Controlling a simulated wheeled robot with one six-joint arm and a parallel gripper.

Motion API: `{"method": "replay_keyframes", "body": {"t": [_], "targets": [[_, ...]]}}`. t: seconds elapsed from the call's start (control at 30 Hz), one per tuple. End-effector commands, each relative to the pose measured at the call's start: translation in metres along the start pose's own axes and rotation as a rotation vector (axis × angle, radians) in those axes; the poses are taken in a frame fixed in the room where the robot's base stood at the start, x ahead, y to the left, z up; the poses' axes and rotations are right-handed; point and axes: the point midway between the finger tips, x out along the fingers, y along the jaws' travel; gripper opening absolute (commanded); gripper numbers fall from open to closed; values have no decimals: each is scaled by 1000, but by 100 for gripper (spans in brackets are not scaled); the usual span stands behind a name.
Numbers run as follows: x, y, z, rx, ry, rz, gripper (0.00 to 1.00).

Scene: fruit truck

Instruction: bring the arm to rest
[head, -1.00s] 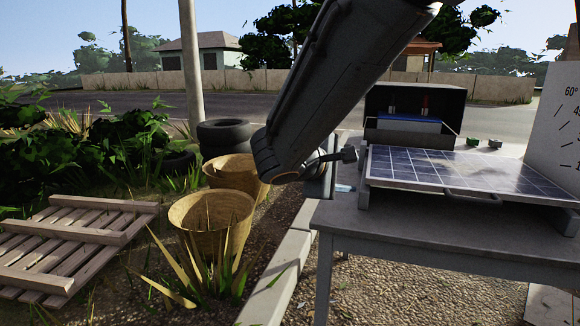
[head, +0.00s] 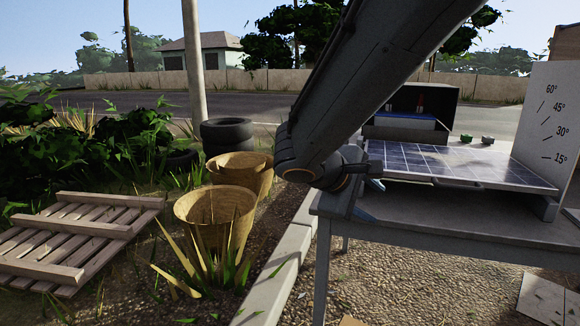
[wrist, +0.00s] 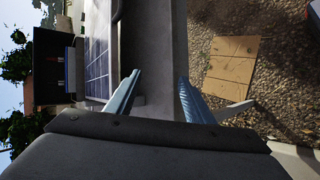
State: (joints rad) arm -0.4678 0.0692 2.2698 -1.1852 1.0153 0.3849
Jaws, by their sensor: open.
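My gripper (head: 369,199) hangs at the lower end of my arm, in front of the left end of the grey table (head: 440,228) in the head view. In the wrist view its two blue fingers (wrist: 158,92) stand apart with nothing between them. The grey table edge passes just beyond the fingers there. The solar panel (head: 465,165) lies on the table to the right of the gripper, and it also shows in the wrist view (wrist: 97,50). My arm hides part of the table's left end.
A dark open box (head: 450,108) stands behind the panel. A white angle board (head: 548,115) stands at right. Wicker baskets (head: 214,203), a wooden pallet (head: 75,240) and tyres (head: 226,132) are at left. Cardboard (wrist: 232,65) lies on the gravel below the table.

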Motion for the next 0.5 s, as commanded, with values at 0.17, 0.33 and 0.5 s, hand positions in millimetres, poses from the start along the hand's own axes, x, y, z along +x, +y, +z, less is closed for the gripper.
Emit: {"method": "replay_keyframes", "body": {"t": [0.17, 0.33, 0.5], "targets": [[-2, -38, 34, 70, -47, -163, 48], [-17, -94, 72, 191, -92, -405, 48], [-46, -149, 92, 338, -107, -654, 48]]}}
